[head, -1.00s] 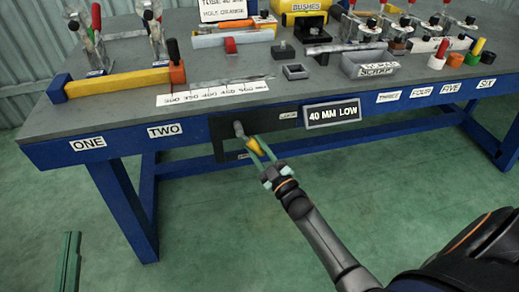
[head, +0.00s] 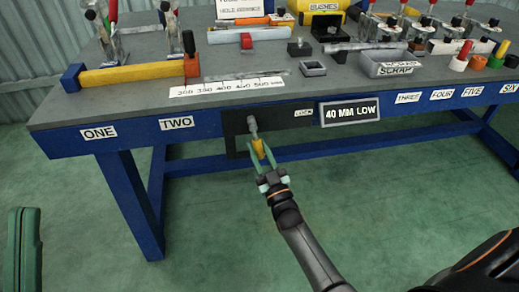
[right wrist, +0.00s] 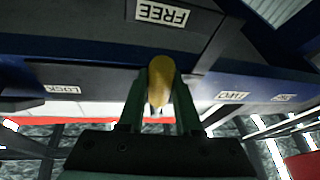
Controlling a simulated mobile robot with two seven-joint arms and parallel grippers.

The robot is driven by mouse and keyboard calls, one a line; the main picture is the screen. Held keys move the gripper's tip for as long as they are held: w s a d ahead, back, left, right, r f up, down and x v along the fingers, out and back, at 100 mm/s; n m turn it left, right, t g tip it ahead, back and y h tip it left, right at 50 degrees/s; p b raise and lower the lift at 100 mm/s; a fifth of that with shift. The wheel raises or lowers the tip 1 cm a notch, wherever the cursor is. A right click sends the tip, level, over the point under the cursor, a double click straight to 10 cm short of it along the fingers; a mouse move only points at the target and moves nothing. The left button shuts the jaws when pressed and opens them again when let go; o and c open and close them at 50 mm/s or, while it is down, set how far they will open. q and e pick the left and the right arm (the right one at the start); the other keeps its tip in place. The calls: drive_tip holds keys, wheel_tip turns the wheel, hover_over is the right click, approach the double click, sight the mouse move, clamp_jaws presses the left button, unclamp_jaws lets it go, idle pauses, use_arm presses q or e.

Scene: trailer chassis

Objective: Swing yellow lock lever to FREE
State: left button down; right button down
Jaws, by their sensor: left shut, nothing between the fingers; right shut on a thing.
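The lock lever has a grey stem (head: 253,126) on a black plate (head: 233,127) at the table's front edge, and a yellow grip (head: 259,148). It hangs nearly straight down, with its lower end slightly to the right. My right gripper (head: 262,155) is shut on the yellow grip, which also shows between the green fingers in the right wrist view (right wrist: 161,78). A LOCK label (head: 303,112) is right of the stem. A FREE label (right wrist: 162,12) appears upside down in the right wrist view. My left gripper (head: 22,250) is shut and empty at lower left, away from the table.
A 40 MM LOW sign (head: 350,110) is on the front edge right of the plate. The tabletop (head: 130,110) holds a yellow bar (head: 135,74), a scrap tray (head: 385,65) and several clamps. A blue table leg (head: 130,205) stands left. Open floor lies in front.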

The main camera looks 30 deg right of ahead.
drive_tip(key=shift+a, duration=0.1)
drive_tip(key=c, duration=0.6)
unclamp_jaws()
drive_tip(key=shift+s+f, duration=0.25)
drive_tip(key=shift+s, duration=0.25)
drive_tip(key=p+v, duration=0.1)
drive_tip(key=v, duration=0.4)
use_arm(q)
drive_tip(key=w+f+n+y, duration=0.3)
drive_tip(key=y, duration=0.1)
drive_tip(key=shift+w+a+f+p, duration=0.1)
drive_tip(key=shift+w+a+p, duration=0.1)
drive_tip(key=shift+a+p, duration=0.15)
use_arm(e)
drive_tip(key=v, duration=0.6)
drive_tip(key=shift+s, duration=0.25)
use_arm(q)
drive_tip(key=shift+d, duration=0.1)
